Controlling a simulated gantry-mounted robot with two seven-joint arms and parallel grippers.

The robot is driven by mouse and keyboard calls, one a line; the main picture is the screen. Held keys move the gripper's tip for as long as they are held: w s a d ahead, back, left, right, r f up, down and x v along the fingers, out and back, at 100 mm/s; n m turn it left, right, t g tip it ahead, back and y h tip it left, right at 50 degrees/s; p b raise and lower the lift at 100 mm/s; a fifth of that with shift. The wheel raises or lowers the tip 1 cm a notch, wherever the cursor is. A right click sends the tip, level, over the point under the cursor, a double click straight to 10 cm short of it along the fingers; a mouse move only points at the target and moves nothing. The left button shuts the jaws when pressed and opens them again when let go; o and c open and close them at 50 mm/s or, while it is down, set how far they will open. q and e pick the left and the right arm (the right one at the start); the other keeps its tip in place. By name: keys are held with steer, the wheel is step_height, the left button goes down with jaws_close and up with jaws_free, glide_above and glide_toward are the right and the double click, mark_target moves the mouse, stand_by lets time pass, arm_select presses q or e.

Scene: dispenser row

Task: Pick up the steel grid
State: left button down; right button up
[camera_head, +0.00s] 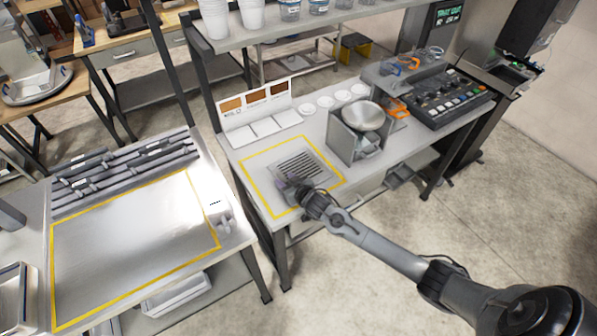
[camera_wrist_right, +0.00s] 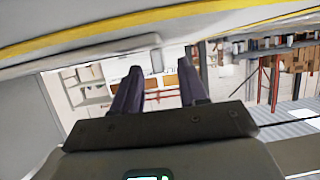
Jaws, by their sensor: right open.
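The steel grid (camera_head: 290,161), a flat square grey plate with dark slots, lies inside the yellow-outlined square on the middle bench. My right gripper (camera_head: 288,184) is at the near edge of the grid in the head view; I cannot tell whether it touches it. In the right wrist view my right gripper (camera_wrist_right: 160,78) shows two dark fingers spread apart with nothing between them. The grid cannot be made out in that view. My left gripper is not in view.
A scale with a round steel bowl (camera_head: 363,116) stands right of the grid. Sample cards (camera_head: 258,108) stand behind it, and a control panel (camera_head: 440,97) is at the far right. A shelf with cups (camera_head: 251,15) hangs above. The left bench's outlined area (camera_head: 130,245) is clear.

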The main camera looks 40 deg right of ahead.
steer(key=shift+w+f, duration=0.25)
steer(key=shift+w, duration=0.15)
steer(key=shift+c, duration=0.4)
steer(key=shift+d, duration=0.1)
jaws_close()
steer(key=shift+r, duration=0.2)
